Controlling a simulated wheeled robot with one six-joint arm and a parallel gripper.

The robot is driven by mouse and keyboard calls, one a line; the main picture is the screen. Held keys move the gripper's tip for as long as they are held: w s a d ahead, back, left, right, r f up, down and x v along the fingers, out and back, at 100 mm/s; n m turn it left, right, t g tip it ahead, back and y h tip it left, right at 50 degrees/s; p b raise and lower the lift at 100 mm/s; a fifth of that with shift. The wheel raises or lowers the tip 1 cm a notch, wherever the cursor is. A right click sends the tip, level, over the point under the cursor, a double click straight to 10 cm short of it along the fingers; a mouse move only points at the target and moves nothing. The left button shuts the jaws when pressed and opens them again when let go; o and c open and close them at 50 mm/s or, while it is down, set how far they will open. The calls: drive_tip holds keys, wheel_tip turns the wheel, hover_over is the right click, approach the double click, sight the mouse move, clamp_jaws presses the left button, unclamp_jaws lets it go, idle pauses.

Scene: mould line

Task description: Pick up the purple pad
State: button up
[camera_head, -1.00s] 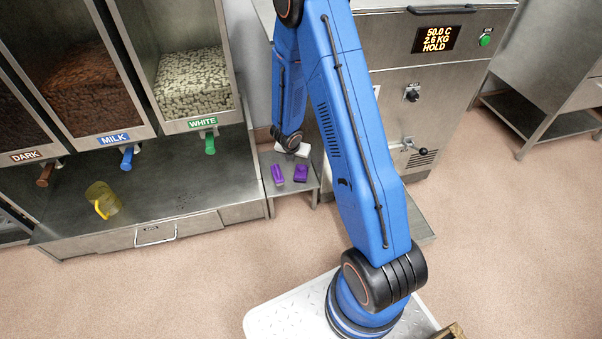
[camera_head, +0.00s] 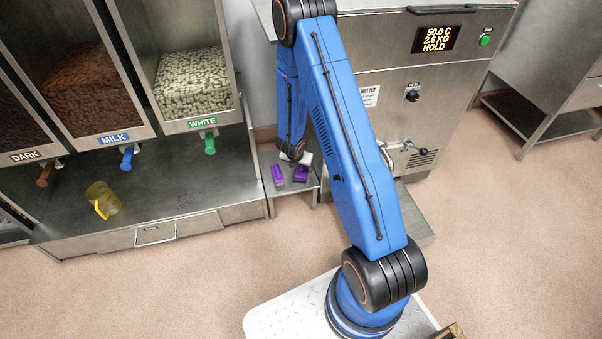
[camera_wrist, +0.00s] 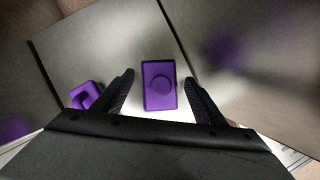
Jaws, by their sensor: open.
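Two purple things lie on a small grey metal shelf. In the wrist view, a purple rectangular block with a round raised knob (camera_wrist: 159,86) lies between my gripper's fingertips (camera_wrist: 159,77), with a gap on each side. My gripper is open and empty. The other purple piece (camera_wrist: 85,95), with a dark recess, lies to the left, outside the left finger. In the head view the two show as a left purple piece (camera_head: 277,174) and a right one (camera_head: 300,174), just below my wrist. I cannot tell whether the fingers are down at the block's height.
The shelf (camera_head: 287,199) stands between the dispenser counter (camera_head: 165,190) on the left and a steel machine (camera_head: 432,130) on the right. Shelf edges run close to both purple pieces.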

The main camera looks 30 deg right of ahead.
drive_tip(key=shift+f, duration=0.1)
drive_tip(key=c, duration=1.1)
drive_tip(key=shift+r, duration=5)
drive_tip(key=shift+o, duration=1.2)
